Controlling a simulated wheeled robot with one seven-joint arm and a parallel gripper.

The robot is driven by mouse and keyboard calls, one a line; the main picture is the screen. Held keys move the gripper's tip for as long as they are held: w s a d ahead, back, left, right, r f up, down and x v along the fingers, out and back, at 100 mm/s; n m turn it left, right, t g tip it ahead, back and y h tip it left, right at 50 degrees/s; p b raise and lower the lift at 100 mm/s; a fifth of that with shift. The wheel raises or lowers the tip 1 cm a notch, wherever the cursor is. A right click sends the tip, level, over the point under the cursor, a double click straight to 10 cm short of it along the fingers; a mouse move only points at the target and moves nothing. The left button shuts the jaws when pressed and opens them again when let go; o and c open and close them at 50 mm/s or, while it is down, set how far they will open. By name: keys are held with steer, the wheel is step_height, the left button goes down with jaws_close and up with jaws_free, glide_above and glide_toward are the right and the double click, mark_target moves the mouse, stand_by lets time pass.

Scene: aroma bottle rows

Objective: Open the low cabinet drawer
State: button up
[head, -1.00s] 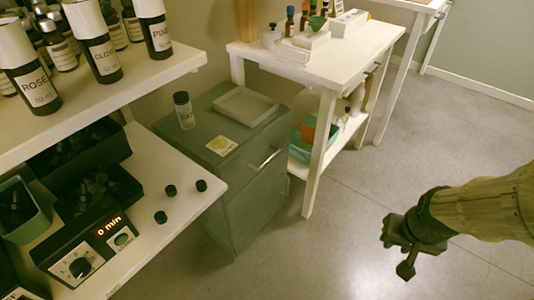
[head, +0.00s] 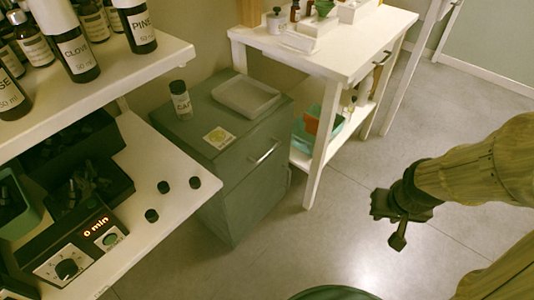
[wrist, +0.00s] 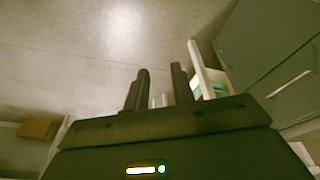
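The low cabinet (head: 215,199) is grey-green and stands on the floor between the shelf unit and a white table. Its drawer front (head: 258,166) has a silver bar handle (head: 265,152) and looks flush and shut. In the wrist view the cabinet front (wrist: 265,45) is at the right, with a pale handle (wrist: 290,85). My gripper (head: 396,218) is over the floor, well to the right of the handle and apart from it.
A labelled bottle (head: 180,99), a pale tray (head: 246,96) and a yellow-marked card (head: 219,138) lie on the cabinet top. The shelf unit (head: 150,65) is close on the left; a white table (head: 355,48) stands behind. The floor (head: 340,215) before the cabinet is clear.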

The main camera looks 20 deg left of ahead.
mark_target(267, 153)
steer(key=w+a+f+n+t+y+p, duration=0.1)
steer(key=w+a+f+n+y+p, duration=0.2)
steer(key=w+n, duration=0.4)
steer(key=w+a+f+n+t+y+p, duration=0.1)
steer(key=w+a+f+n+p, duration=0.2)
steer(key=w+n, duration=0.5)
steer(key=s+a+f+n+t+y+p, duration=0.1)
steer(key=s+a+n+y+p, duration=0.1)
steer(key=a+n+y, duration=0.8)
steer(key=a+n+p, duration=0.1)
steer(key=a+n, duration=0.1)
steer(key=n, duration=0.3)
steer(key=shift+s+a+f+n, duration=0.2)
steer(key=shift+s+a+n, duration=0.1)
steer(key=shift+s, duration=0.1)
steer(key=x, duration=0.5)
steer(key=b+x, duration=0.1)
steer(key=x, duration=0.5)
steer(key=b+x, duration=0.1)
steer(key=x, duration=0.5)
steer(key=shift+w+a+r, duration=0.1)
steer(key=shift+a+r, duration=0.1)
steer(key=shift+r, duration=0.05)
